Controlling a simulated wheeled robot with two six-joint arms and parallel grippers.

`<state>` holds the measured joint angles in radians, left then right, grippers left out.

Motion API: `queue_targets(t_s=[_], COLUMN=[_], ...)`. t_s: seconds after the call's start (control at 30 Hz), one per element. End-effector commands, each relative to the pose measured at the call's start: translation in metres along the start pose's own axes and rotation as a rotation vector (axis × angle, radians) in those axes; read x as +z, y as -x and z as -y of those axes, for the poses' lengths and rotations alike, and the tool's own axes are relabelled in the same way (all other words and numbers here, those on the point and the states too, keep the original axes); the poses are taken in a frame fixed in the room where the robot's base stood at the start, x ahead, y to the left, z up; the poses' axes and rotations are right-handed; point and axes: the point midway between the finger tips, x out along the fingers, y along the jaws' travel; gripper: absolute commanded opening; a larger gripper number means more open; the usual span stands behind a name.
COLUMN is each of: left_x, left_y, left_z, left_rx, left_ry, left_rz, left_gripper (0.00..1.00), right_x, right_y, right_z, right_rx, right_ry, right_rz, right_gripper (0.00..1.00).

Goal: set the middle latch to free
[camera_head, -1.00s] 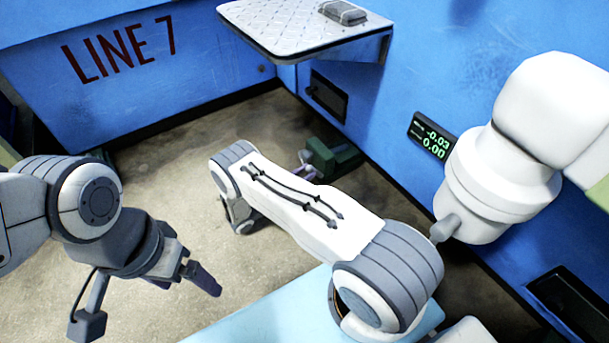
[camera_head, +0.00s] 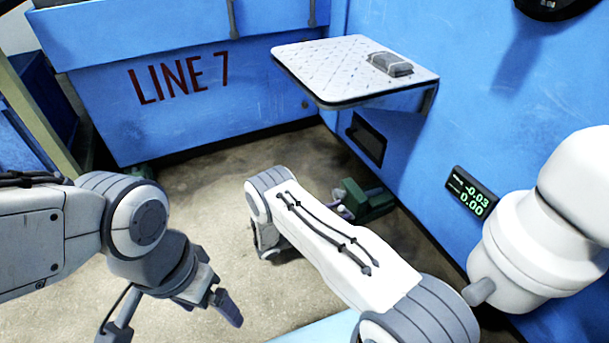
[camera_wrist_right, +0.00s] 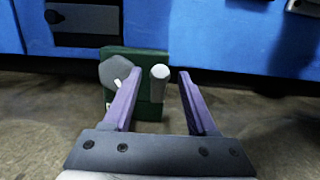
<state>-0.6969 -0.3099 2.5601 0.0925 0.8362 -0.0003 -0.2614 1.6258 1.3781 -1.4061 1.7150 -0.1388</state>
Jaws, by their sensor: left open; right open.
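A dark green block (camera_head: 373,203) stands on the floor by the blue wall; in the right wrist view the green block (camera_wrist_right: 151,109) carries a grey many-sided knob with a white mark (camera_wrist_right: 115,71) and a pale upright peg (camera_wrist_right: 159,82). I cannot tell which part, if any, is the middle latch. My right gripper (camera_wrist_right: 161,76) is open, with the peg showing between its purple fingers; contact is unclear. In the head view it is mostly hidden behind my forearm. My left gripper (camera_head: 226,305) is open and empty above bare floor, well left of the block.
A ribbed shelf (camera_head: 345,68) juts from the blue wall, with a grey block (camera_head: 390,64) on it. Below are a dark wall recess (camera_head: 367,140) and a display (camera_head: 472,191) reading -0.03 and 0.00. The floor between my arms is clear.

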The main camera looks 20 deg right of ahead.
Motion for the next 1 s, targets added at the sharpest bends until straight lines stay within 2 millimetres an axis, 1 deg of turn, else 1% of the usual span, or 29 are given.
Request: queue_targets(t_s=[0.03, 0.1, 0.27, 0.5, 0.53, 0.6, 1.0], left_x=[-0.001, -0.002, -0.003, -0.005, -0.005, -0.005, -0.007], left_y=[0.016, 0.028, 0.054, 0.091, 0.091, 0.098, 0.135], left_z=[-0.001, -0.002, -0.004, -0.006, -0.007, -0.007, -0.01], left_rx=[0.0, 0.0, 0.0, 0.0, 0.0, 0.0, 0.0], left_ry=[0.0, 0.0, 0.0, 0.0, 0.0, 0.0, 0.0], left_rz=[0.0, 0.0, 0.0, 0.0, 0.0, 0.0, 0.0], left_gripper=[0.89, 0.89, 0.89, 0.89, 0.89, 0.89, 0.89], right_x=[0.014, 0.018, 0.026, 0.034, 0.034, 0.04, 0.079], right_y=[-0.004, -0.008, -0.017, -0.036, -0.025, -0.011, 0.059], right_z=[-0.001, -0.001, 0.0, 0.0, -0.001, -0.001, -0.001], right_rx=[-0.001, -0.002, -0.002, -0.005, 0.005, 0.008, 0.005], right_ry=[-0.003, -0.004, -0.004, -0.005, -0.002, -0.001, -0.002], right_rz=[-0.044, -0.109, -0.263, -0.53, -0.521, -0.517, -0.514], right_gripper=[0.61, 0.61, 0.61, 0.61, 0.61, 0.61, 0.61])
